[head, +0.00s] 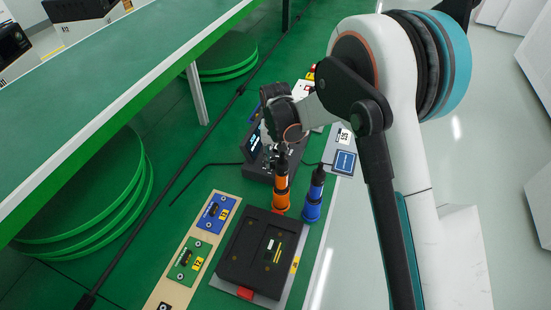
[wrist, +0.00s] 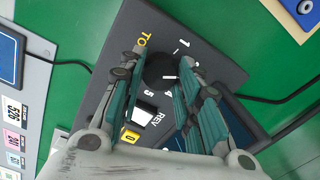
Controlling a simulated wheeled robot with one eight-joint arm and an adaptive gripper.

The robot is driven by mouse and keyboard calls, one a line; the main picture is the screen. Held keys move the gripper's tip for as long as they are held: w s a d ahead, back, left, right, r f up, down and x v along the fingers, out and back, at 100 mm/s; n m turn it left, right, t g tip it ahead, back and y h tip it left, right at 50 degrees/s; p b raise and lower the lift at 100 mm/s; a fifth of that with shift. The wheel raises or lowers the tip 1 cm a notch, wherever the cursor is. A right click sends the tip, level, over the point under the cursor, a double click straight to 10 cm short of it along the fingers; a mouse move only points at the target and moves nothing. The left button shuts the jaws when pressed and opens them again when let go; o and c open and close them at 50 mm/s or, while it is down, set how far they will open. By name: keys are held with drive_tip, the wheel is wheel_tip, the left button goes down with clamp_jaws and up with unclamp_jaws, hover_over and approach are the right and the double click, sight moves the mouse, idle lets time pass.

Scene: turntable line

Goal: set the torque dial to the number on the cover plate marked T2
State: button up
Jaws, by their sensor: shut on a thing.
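The torque dial (wrist: 158,66) is a black round knob with a white pointer mark, on a dark control box (wrist: 112,75) lettered "TO…", with numbers around it, some hidden. In the wrist view my gripper (wrist: 160,82) has its two green-grey fingers on either side of the knob, shut on it. In the head view my gripper (head: 276,143) reaches down at the box (head: 257,165), and the knob is hidden. A green plate (head: 188,263) has a yellow tag that looks like T2; its number is too small to read. A blue plate (head: 216,212) lies beyond it.
An orange driver (head: 281,190) and a blue driver (head: 314,195) stand close to the box. A black tray (head: 245,262) lies nearer. A cable (head: 210,165) runs left across the green bench. Green turntable discs (head: 140,205) are at left.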

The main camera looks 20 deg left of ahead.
drive_tip(key=shift+n, duration=0.7)
drive_tip(key=o, duration=1.1)
drive_tip(key=shift+r, duration=0.1)
wheel_tip(320, 180, up, 12)
drive_tip(key=shift+f, duration=0.1)
